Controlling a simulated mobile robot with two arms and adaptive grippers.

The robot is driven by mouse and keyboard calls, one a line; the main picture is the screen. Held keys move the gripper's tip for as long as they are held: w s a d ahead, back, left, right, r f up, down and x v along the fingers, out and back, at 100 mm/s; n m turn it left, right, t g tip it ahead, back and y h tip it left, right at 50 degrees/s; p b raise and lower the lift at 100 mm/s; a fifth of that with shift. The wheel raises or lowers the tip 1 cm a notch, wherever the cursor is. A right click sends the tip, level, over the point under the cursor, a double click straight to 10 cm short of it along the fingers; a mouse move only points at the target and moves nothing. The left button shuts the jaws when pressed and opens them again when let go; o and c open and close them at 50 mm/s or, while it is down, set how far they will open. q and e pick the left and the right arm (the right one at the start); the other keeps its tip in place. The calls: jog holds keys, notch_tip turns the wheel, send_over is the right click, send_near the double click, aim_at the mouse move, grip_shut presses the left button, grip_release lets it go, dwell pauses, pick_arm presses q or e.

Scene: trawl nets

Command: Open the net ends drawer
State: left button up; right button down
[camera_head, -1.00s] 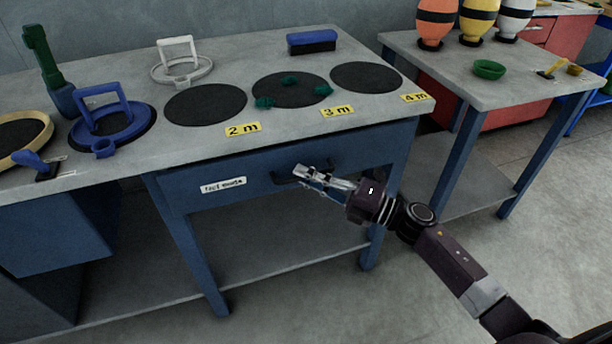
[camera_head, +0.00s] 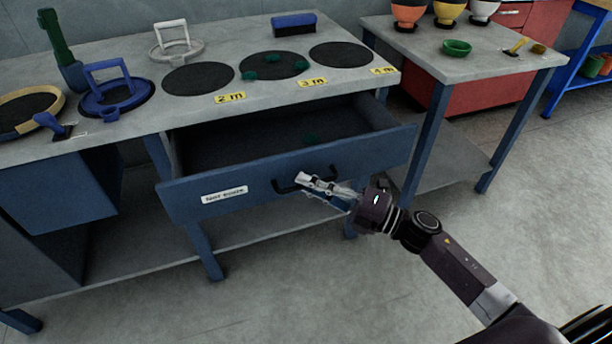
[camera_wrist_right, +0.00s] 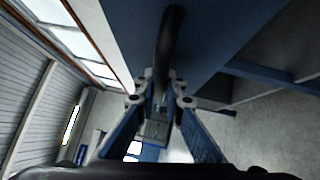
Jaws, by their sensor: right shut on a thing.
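The net ends drawer (camera_head: 350,153) is a blue drawer under the grey bench top, with a white label (camera_head: 224,193) on its front. My right gripper (camera_head: 306,181) is shut on the drawer's dark bar handle (camera_head: 284,187). In the right wrist view the handle (camera_wrist_right: 170,45) runs down between the fingers, whose tips (camera_wrist_right: 162,84) are at it. My left gripper is not in view.
The bench top (camera_head: 130,125) holds black round mats (camera_head: 198,79) with yellow length labels, green pieces, a blue ring tool (camera_head: 117,97), a white one (camera_head: 177,47) and a blue brush-like block (camera_head: 294,24). A second table (camera_head: 480,70) stands to the right. The floor in front is clear.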

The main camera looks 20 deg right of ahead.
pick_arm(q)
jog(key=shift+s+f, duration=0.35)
pick_arm(e)
jog(key=shift+s, duration=0.5)
jog(key=c, duration=2.3)
grip_release()
jog(key=v, duration=1.2)
jog(key=shift+w, duration=0.1)
